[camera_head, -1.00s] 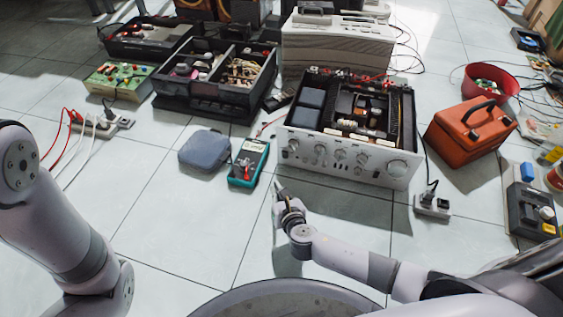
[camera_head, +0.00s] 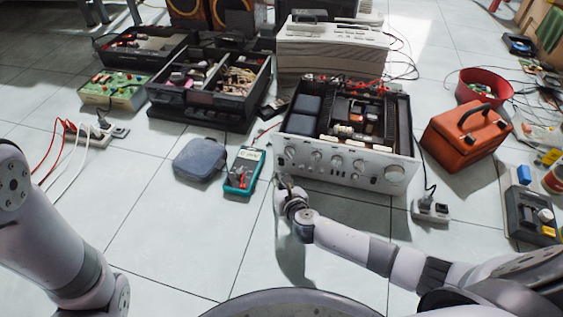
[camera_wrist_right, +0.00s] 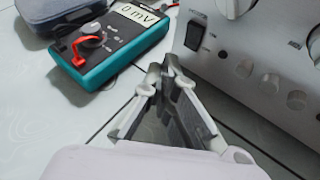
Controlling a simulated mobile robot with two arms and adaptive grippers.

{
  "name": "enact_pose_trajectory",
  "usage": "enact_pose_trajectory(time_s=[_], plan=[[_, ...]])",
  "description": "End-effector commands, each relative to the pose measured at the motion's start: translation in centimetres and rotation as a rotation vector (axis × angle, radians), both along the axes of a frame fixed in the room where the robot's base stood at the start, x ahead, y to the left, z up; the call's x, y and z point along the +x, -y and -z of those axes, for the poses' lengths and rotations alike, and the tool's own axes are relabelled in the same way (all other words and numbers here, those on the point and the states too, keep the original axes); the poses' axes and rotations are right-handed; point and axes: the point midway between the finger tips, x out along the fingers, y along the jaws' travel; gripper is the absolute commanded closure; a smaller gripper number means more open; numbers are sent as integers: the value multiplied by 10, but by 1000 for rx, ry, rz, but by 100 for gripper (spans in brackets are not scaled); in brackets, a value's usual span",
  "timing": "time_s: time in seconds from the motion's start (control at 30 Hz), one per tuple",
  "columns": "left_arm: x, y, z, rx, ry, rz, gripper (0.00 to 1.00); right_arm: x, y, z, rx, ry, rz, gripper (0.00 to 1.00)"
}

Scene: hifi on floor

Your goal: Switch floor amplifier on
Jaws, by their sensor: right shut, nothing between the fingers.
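The amplifier (camera_head: 345,168) sits on the floor with its lid off and its silver front panel facing me. In the right wrist view, its panel (camera_wrist_right: 262,62) shows a dark rocker switch (camera_wrist_right: 195,34) at the left, beside knobs and small buttons. I cannot tell whether the switch is on. My right gripper (camera_head: 287,182) is shut and empty, close to the panel's lower left corner. In the right wrist view its fingertips (camera_wrist_right: 167,68) are just below and left of the switch; I cannot tell if they touch the panel. My left gripper is out of view.
A teal multimeter (camera_head: 243,171) and a grey-blue case (camera_head: 199,160) lie left of my right gripper. An orange toolbox (camera_head: 465,137) and a power strip (camera_head: 431,211) are on the right. Open parts boxes (camera_head: 205,100) stand behind. The floor in front is mostly clear.

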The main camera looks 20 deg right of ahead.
Motion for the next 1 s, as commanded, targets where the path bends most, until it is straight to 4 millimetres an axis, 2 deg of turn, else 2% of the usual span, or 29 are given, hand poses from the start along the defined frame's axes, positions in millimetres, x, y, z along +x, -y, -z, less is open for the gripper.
enact_pose_trajectory(time_s=[0.1, 0.3, 1.0], plan=[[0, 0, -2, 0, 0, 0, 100, 12, 8, -2, -3, 1, 1, 100], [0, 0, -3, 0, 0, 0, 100, 22, 15, -4, 0, 0, 1, 100], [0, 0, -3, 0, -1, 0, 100, 23, 15, -3, 0, 0, 0, 100]])
